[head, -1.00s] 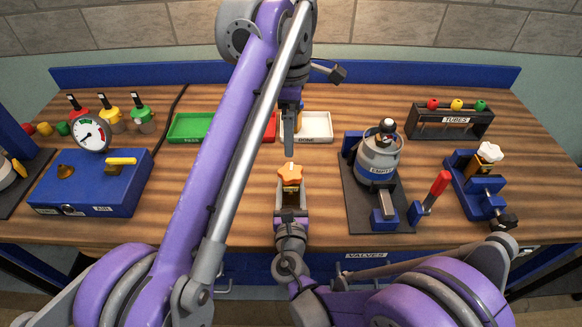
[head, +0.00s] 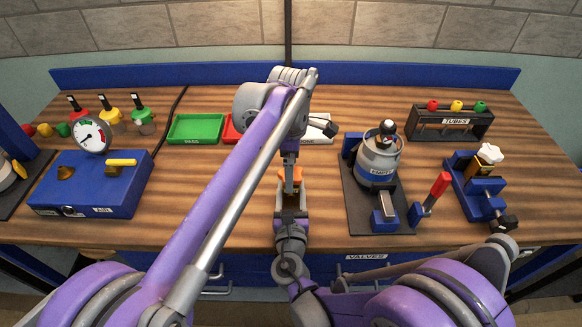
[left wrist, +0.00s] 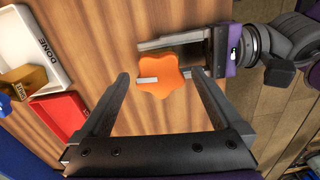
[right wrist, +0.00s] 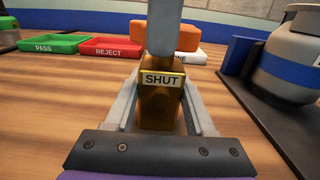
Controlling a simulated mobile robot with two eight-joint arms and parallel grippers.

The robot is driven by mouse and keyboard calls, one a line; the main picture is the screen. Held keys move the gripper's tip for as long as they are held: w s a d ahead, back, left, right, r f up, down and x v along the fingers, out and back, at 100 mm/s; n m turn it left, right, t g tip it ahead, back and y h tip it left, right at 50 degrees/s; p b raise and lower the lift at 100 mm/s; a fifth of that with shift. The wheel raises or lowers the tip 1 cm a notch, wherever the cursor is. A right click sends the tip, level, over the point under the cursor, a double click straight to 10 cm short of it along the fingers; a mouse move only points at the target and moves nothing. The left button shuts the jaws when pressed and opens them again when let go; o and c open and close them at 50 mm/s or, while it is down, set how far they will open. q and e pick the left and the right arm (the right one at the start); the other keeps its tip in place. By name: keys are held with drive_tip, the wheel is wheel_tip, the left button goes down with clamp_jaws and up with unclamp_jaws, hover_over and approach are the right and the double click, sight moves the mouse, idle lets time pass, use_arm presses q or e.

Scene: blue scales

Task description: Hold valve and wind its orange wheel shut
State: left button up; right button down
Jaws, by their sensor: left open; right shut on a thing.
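The valve has a brass body (right wrist: 160,108) with a SHUT label facing the right wrist camera. My right gripper (right wrist: 160,120) is shut on the brass body, with a finger on each side, and holds the valve upright over the table's front part. My left gripper (left wrist: 160,75) is open, its two fingers on opposite sides of the wheel, apart from it as far as I can see. In the head view the left gripper partly hides the wheel (head: 297,174).
The green PASS tray (head: 195,128), red REJECT tray (right wrist: 110,48) and white DONE tray (left wrist: 42,45) stand behind. A brass block (left wrist: 22,82) is in the DONE tray. A grey canister (head: 378,160) on a dark stand is close on the right. A blue gauge box (head: 95,185) is at left.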

use_arm(q)
drive_tip(key=c, duration=1.3)
